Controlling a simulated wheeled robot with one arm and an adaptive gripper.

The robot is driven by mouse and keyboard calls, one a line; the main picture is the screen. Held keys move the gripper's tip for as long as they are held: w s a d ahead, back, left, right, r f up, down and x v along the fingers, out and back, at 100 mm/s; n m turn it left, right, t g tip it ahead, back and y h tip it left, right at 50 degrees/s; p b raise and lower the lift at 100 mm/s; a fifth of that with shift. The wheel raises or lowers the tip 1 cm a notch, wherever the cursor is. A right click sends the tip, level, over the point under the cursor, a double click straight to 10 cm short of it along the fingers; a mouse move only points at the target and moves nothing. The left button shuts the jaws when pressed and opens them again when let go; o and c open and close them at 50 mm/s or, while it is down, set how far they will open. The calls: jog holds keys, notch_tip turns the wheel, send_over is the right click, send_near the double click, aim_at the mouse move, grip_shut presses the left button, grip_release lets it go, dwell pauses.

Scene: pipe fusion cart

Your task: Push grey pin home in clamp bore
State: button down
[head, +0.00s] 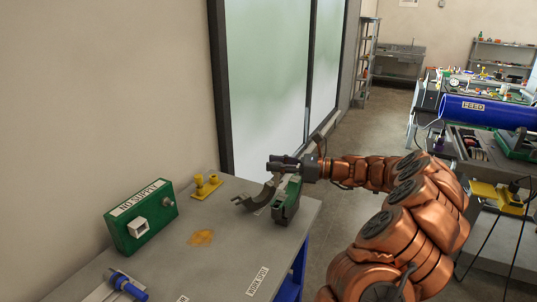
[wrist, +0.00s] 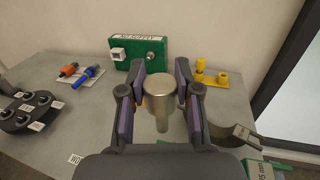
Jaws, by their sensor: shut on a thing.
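My gripper (wrist: 161,75) is shut on the grey pin (wrist: 160,92), a pale metal piece with a wide round head and a narrower shank. The head is between the two fingers in the wrist view. In the head view my gripper (head: 284,163) is above the clamp, a green block (head: 287,203) with an open curved grey jaw (head: 254,198), near the bench's right end. The clamp's jaw also shows at lower right in the wrist view (wrist: 236,133). The bore is hidden, and I cannot tell whether the pin touches the clamp.
On the grey bench (head: 170,262) stand a green NO SUPPLY box (head: 142,214) and a yellow bracket with posts (head: 206,185). A blue-handled tool (head: 128,285) lies at front left. A wall and glazed panel (head: 270,80) stand behind. The bench middle is mostly clear.

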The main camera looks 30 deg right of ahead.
aim_at(277, 180)
jog(key=shift+s+r+p, duration=0.1)
jog(key=shift+p, duration=0.25)
jog(key=shift+f+b, duration=0.8)
jog(key=shift+f, duration=2.1)
jog(key=shift+p, duration=0.65)
jog(key=shift+f+b, duration=0.85)
jog(key=shift+f, duration=1.7)
jog(key=c, duration=0.7)
grip_release()
jog(key=shift+s+d, duration=0.1)
jog(key=v, duration=1.2)
